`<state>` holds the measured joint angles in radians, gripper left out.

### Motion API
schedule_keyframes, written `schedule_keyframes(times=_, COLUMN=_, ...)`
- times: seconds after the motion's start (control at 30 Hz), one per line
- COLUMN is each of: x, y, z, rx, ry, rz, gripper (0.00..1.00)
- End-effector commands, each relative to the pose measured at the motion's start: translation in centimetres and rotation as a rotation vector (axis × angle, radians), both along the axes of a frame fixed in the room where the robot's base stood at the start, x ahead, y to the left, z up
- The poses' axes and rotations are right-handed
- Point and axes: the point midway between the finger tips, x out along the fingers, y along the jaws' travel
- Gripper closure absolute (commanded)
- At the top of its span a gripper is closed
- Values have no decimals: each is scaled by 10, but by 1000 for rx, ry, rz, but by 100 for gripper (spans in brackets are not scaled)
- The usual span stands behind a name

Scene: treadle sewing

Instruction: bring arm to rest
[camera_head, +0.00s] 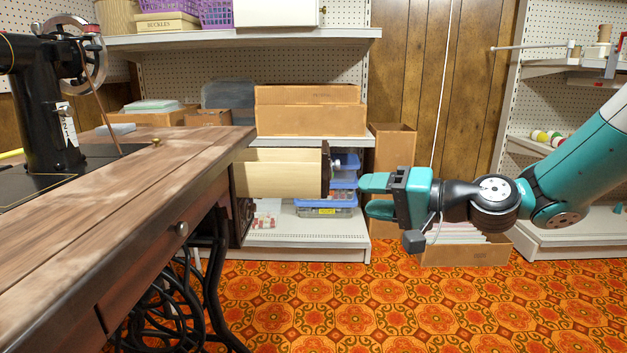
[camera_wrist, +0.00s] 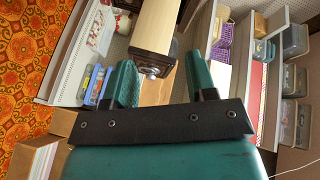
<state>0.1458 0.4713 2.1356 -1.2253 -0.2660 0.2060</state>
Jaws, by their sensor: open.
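My gripper (camera_head: 366,196) is at the right of the head view, pointing left, with its two teal fingers apart and nothing between them. It also shows in the wrist view (camera_wrist: 160,70). The arm reaches in from the right edge, clear of the floor. In front of the fingers is a pale wooden drawer (camera_head: 278,172), pulled out from the end of the sewing table (camera_head: 110,215). Its dark front with a knob faces my gripper across a small gap. In the wrist view the drawer (camera_wrist: 158,25) and its dark knobbed front (camera_wrist: 154,60) appear beyond the fingers.
A black sewing machine (camera_head: 42,105) stands on the table at left, above a black iron treadle base (camera_head: 215,275). Shelves with cardboard boxes (camera_head: 310,118) and blue-lidded bins (camera_head: 327,207) are behind the drawer. An open carton (camera_head: 465,253) stands below my arm. The patterned floor ahead is clear.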

Motion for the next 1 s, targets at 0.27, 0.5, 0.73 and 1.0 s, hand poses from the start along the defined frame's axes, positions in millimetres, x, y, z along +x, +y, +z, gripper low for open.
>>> schedule_keyframes(times=0.27, x=-166, y=37, z=42, rx=-647, ry=13, rz=421, gripper=48)
schedule_keyframes(times=0.5, x=-255, y=-1, z=52, rx=-974, ry=79, rz=589, gripper=48)
schedule_keyframes(times=0.73, x=-285, y=-23, z=88, rx=-1085, ry=126, rz=641, gripper=48)
schedule_keyframes(times=1.0, x=-284, y=-23, z=160, rx=-1083, ry=125, rz=640, gripper=48)
